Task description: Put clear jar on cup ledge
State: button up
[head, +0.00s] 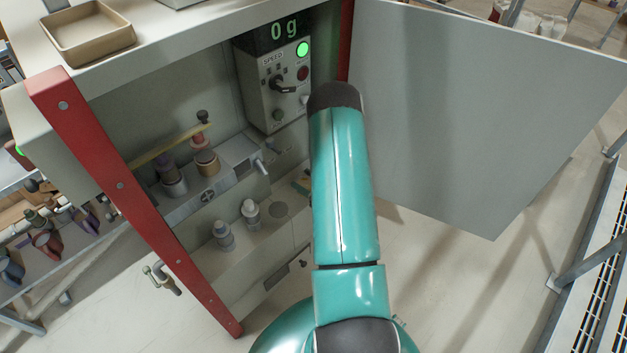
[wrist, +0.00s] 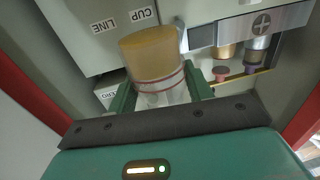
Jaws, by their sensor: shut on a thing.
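The clear jar (wrist: 160,92) shows in the wrist view, with red rings around its clear part and a tan end or contents. My gripper (wrist: 158,84) is shut on it, with one green finger on each side. In the head view my arm hides both the gripper and the jar. A pale panel with CUP and LINE labels (wrist: 125,23) lies beyond the jar in the wrist view; I cannot tell whether the jar touches it. In the head view a pale lower ledge (head: 258,238) bears two small grey-capped bottles and a darker round mark.
A control box (head: 275,85) reads 0 g with a green light. Metal cups (head: 206,163) stand on a grey bracket inside the cabinet. A red post (head: 120,185) borders it on the left, and a large open door (head: 480,115) on the right. A tan tray (head: 88,32) sits on top.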

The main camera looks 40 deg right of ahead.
jog(key=w+d+f, duration=0.4)
jog(key=d, duration=0.1)
jog(key=w+d+f, duration=0.4)
jog(key=d+f, duration=0.1)
jog(key=shift+w+f, duration=0.2)
jog(key=shift+w, duration=0.2)
jog(key=shift+f, duration=1.6)
jog(key=shift+f, duration=0.2)
jog(key=o, duration=1.1)
